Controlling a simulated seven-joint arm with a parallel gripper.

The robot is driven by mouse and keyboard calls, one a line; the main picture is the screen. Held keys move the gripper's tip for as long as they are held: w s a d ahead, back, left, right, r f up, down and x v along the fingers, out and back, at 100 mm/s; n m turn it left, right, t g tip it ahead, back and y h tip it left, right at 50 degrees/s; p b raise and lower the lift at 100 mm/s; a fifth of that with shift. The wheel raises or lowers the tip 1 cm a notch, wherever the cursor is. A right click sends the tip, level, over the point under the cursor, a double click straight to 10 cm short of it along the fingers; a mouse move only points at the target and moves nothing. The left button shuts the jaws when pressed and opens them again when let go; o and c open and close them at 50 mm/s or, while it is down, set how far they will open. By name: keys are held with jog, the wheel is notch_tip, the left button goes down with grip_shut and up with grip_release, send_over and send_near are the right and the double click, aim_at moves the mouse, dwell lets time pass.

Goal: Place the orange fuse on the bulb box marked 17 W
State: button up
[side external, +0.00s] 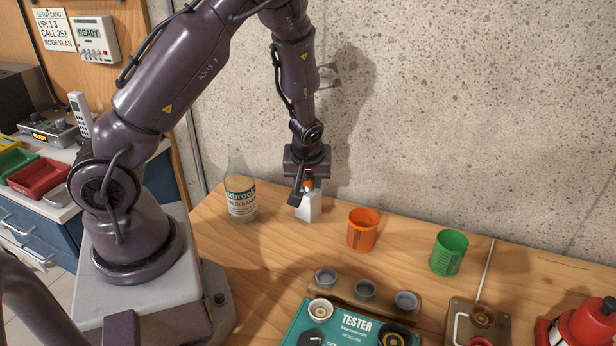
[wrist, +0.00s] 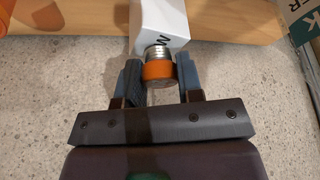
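The orange fuse (wrist: 158,69), an orange band with a silvery threaded metal end, is between the two fingers of my gripper (wrist: 161,78) in the wrist view. Its metal end meets the near end of a white box (wrist: 160,20). The box has a dark character on one face, only partly in view, so I cannot read its full mark. In the side view the white box (side external: 309,207) stands upright on the bench with the fuse (side external: 309,183) at its top, under my gripper (side external: 303,192). Whether the fingers press on the fuse is unclear.
A labelled glass jar (side external: 241,200) stands left of the box. An orange cup (side external: 363,230) and a green cup (side external: 449,252) stand to its right. A rack with grey cups (side external: 365,290) and a teal tester (side external: 330,328) are in front. The wall is close behind.

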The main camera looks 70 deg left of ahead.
jog(key=o, duration=0.4)
jog(key=shift+r, duration=0.1)
jog(key=s+d+r+m+t+h, duration=0.1)
jog(key=s+d+r+m, duration=0.3)
jog(key=r, duration=0.5)
jog(key=s+d+r+m+t+h, duration=0.1)
jog(key=s+d+r+m, duration=0.3)
jog(key=d+r, duration=0.3)
jog(key=s+d+r+m+t+h, duration=0.1)
jog(key=s+d+r+m, duration=0.4)
jog(key=r, duration=0.5)
jog(key=shift+s+d+r+t+h, duration=0.3)
jog(key=shift+s+h, duration=0.2)
jog(key=shift+h, duration=0.1)
